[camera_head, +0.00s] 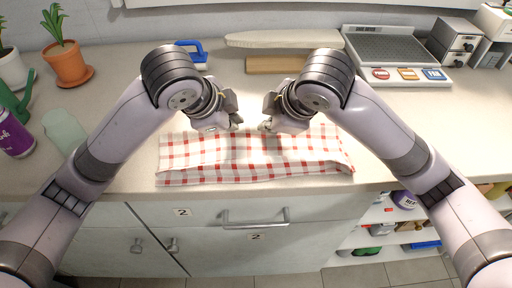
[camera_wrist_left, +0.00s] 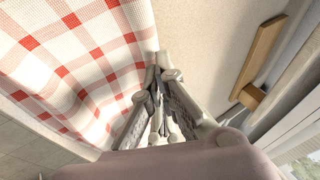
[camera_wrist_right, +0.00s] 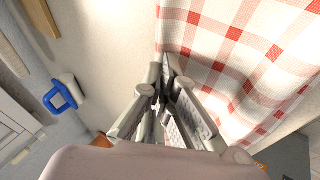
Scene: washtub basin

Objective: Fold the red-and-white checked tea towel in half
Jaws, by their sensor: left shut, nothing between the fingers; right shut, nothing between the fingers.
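The red-and-white checked tea towel (camera_head: 250,160) lies on the counter as a wide strip near the front edge. Its front edge looks layered, and the right end is slightly uneven. It also shows in the left wrist view (camera_wrist_left: 75,60) and the right wrist view (camera_wrist_right: 240,60). My left gripper (camera_head: 236,122) is shut and empty at the towel's back edge, left of centre. My right gripper (camera_head: 266,124) is shut and empty close beside it, also at the back edge. In both wrist views the fingertips are at the towel's edge; I cannot tell whether they touch it.
A wooden board (camera_head: 275,65) and a pale ironing board (camera_head: 285,38) lie behind the towel. A blue-handled brush (camera_head: 190,52) is at the back left. Potted plants (camera_head: 68,62) stand at far left, a grey button device (camera_head: 395,55) at back right. The counter right of the towel is clear.

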